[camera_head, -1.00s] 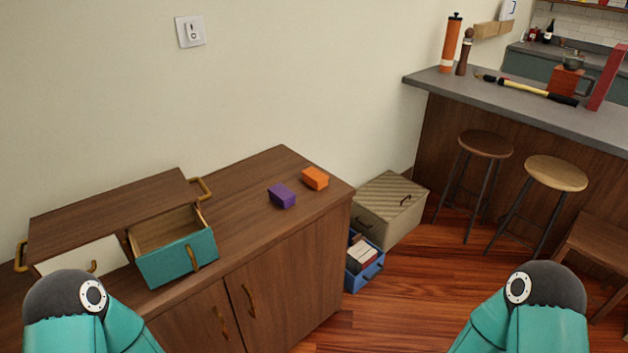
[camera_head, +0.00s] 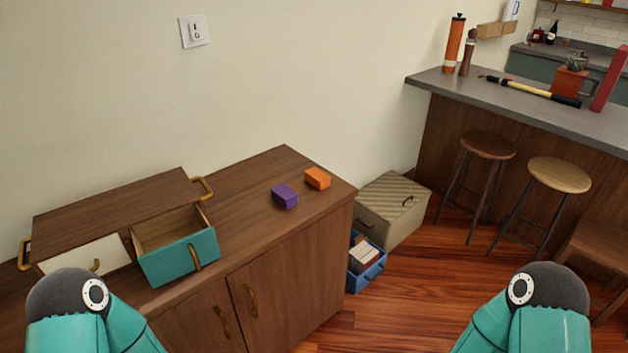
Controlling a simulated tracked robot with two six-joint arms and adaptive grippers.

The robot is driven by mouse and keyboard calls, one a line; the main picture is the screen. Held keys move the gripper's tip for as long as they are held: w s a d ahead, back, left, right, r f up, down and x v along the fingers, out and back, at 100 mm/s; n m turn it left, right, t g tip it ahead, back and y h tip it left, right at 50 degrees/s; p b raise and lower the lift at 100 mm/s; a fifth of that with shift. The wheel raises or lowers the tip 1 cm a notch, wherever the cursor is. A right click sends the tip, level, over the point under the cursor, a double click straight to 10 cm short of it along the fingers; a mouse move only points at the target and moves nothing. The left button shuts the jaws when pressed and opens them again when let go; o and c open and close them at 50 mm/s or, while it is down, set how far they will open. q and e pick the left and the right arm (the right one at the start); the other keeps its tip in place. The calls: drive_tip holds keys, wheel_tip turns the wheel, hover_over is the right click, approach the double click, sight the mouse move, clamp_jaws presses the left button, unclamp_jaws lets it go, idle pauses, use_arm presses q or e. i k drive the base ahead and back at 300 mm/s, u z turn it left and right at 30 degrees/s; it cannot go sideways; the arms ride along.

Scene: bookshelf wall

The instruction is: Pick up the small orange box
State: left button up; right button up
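The small orange box (camera_head: 317,178) lies on top of the wooden cabinet (camera_head: 240,190), near its right end. A small purple box (camera_head: 284,195) lies beside it, to the left and a little nearer, with a gap between them. Teal parts of my two arms show at the bottom left and bottom right of the head view. Neither of my grippers shows in the head view. Nothing covers the orange box.
A small drawer unit with an open teal drawer (camera_head: 180,262) stands on the cabinet's left. A lidded box (camera_head: 394,208) and blue crate (camera_head: 368,274) stand on the floor at its right. Stools (camera_head: 558,175) stand by the grey counter (camera_head: 500,100). Wood floor between is clear.

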sight(321, 181)
drive_tip(key=u, duration=0.25)
drive_tip(key=i, duration=0.2)
drive_tip(key=z, duration=2.6)
drive_tip(key=i, duration=2.2)
drive_tip(key=u, duration=1.6)
drive_tip(key=i, duration=0.25)
drive_tip(key=u, duration=2.5)
